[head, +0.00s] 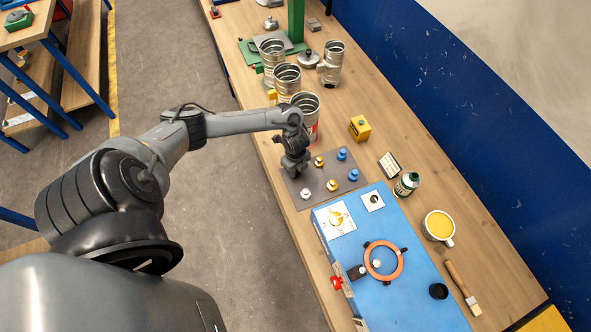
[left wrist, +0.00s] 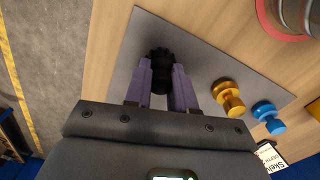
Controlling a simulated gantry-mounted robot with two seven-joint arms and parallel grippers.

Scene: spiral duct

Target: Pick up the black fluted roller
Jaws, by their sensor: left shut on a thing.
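The black fluted roller (left wrist: 160,58) is between the fingertips of my left gripper (left wrist: 160,82) in the left wrist view, over the grey plate (left wrist: 150,28). The jaws are shut on it. I cannot tell whether the roller still touches the plate. In the head view my left gripper (head: 294,169) points down at the far left part of the grey plate (head: 318,185) and hides most of the roller. My right gripper is not in view.
Gold rollers (head: 331,185), blue rollers (head: 353,175) and a silver roller (head: 305,193) stand on the plate close by. Metal duct pieces (head: 287,79) stand beyond my gripper.

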